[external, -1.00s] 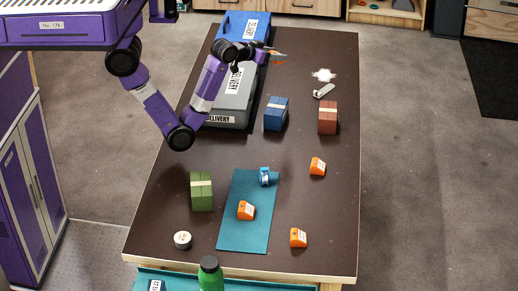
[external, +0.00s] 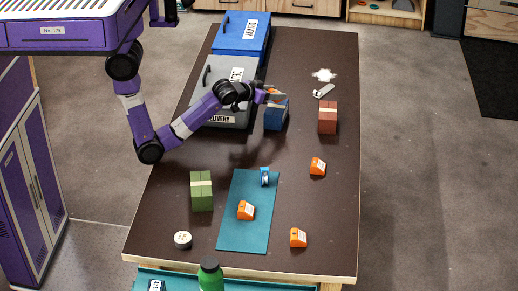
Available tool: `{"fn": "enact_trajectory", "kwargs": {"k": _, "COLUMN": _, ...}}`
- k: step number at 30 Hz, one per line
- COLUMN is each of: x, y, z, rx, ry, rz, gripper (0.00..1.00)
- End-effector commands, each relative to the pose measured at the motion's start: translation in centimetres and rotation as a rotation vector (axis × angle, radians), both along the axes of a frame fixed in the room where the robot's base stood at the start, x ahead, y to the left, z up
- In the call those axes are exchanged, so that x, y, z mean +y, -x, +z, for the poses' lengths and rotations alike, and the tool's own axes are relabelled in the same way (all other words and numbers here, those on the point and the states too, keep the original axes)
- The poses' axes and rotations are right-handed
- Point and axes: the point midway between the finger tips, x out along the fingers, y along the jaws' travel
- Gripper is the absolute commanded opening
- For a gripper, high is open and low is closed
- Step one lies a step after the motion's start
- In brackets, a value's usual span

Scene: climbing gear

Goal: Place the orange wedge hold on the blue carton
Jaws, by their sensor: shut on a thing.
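My gripper (external: 276,95) is shut on an orange wedge hold (external: 272,90), which is mostly hidden by the fingers. It is at the top of the blue carton (external: 274,118), overlapping its upper edge in the picture. I cannot tell whether the hold touches the carton or is just above it. The blue carton stands upright with a pale band around it. Other orange wedge holds lie on the table: one at right (external: 317,167), one on the teal mat (external: 246,211), and one near the front (external: 298,238).
A grey delivery box (external: 228,118) and a blue delivery box (external: 240,40) stand behind and left of the carton. A red carton (external: 327,118) is to its right. A green carton (external: 201,190), teal mat (external: 240,238), blue item (external: 265,176) and white tape roll (external: 182,239) lie nearer.

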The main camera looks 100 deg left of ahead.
Motion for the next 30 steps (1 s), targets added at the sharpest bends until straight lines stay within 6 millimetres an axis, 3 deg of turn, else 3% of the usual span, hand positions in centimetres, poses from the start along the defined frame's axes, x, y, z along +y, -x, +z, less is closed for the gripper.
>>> {"fn": "enact_trajectory", "kwargs": {"k": 3, "x": 0.0, "y": 0.1, "z": -2.1, "rx": 0.005, "ry": 0.001, "rz": 0.000, "gripper": 0.08}}
{"fn": "enact_trajectory", "kwargs": {"k": 6, "x": 0.0, "y": 0.0, "z": -3.0, "rx": 0.003, "ry": 0.000, "rz": -0.001, "gripper": 0.08}}
{"fn": "enact_trajectory", "kwargs": {"k": 19, "x": 0.0, "y": 0.0, "z": -3.7, "rx": 0.001, "ry": 0.000, "rz": 0.000, "gripper": 0.08}}
{"fn": "enact_trajectory", "kwargs": {"k": 20, "x": 0.0, "y": 0.0, "z": -3.7, "rx": 0.001, "ry": 0.000, "rz": 0.000, "gripper": 0.51}}
{"fn": "enact_trajectory", "kwargs": {"k": 23, "x": 0.0, "y": 0.0, "z": -3.6, "rx": 0.002, "ry": 0.001, "rz": 0.000, "gripper": 0.70}}
{"fn": "enact_trajectory", "kwargs": {"k": 30, "x": 0.0, "y": 0.0, "z": -3.6, "rx": 0.001, "ry": 0.000, "rz": 0.000, "gripper": 0.70}}
